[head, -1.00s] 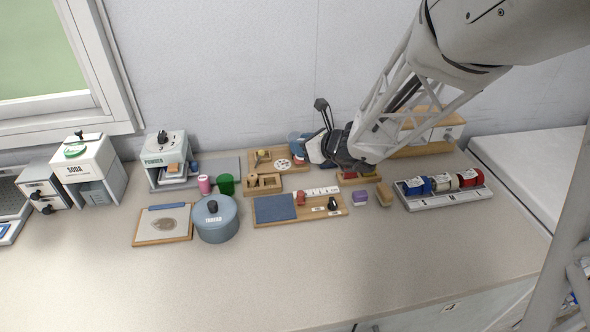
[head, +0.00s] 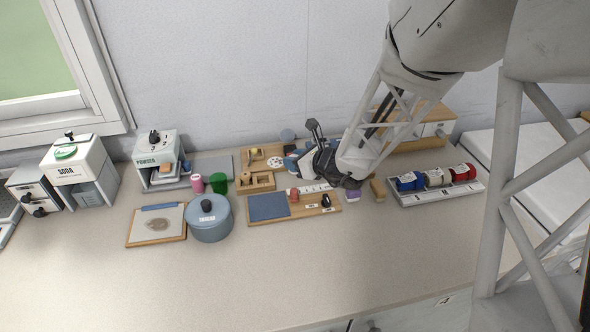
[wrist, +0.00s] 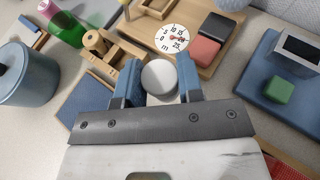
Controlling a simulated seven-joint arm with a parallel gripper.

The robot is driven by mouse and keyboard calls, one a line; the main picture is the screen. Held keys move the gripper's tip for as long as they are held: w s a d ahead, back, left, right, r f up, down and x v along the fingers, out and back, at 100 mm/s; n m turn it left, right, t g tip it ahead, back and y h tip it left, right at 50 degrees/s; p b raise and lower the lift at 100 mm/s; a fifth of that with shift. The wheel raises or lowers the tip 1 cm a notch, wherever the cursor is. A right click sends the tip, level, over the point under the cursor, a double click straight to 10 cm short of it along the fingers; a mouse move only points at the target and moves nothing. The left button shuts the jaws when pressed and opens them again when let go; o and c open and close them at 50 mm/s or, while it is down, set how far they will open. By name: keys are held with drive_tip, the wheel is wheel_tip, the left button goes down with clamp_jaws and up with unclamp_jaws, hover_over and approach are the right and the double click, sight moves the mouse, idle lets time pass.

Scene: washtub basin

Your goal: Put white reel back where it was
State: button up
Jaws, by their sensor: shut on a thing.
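A cream-white reel (head: 436,178) sits in the grey rack (head: 440,194) at the right of the counter, between a blue reel (head: 409,181) and a red reel (head: 463,172). My gripper (head: 294,164) is well to the left of the rack, above the back of the counter near the wooden boards. In the wrist view its blue fingers (wrist: 158,72) are shut on a white round-topped thing (wrist: 160,78). Its lower part is hidden, so I cannot tell if it is a reel. The head view does not show it clearly.
A wooden board with a blue pad (head: 268,206) lies in front of my gripper, beside a lidded blue pot (head: 210,220). A dial (wrist: 173,38) and a blue tray with a green block (wrist: 278,90) are close by. The front of the counter is clear.

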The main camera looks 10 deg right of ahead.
drive_tip(key=shift+f, duration=1.85)
drive_tip(key=shift+f, duration=0.15)
drive_tip(key=o, duration=1)
drive_tip(key=shift+c, duration=0.2)
drive_tip(key=shift+r, duration=0.2)
drive_tip(key=shift+v, duration=5.95)
drive_tip(key=shift+s+f, duration=0.1)
drive_tip(key=shift+a, duration=0.1)
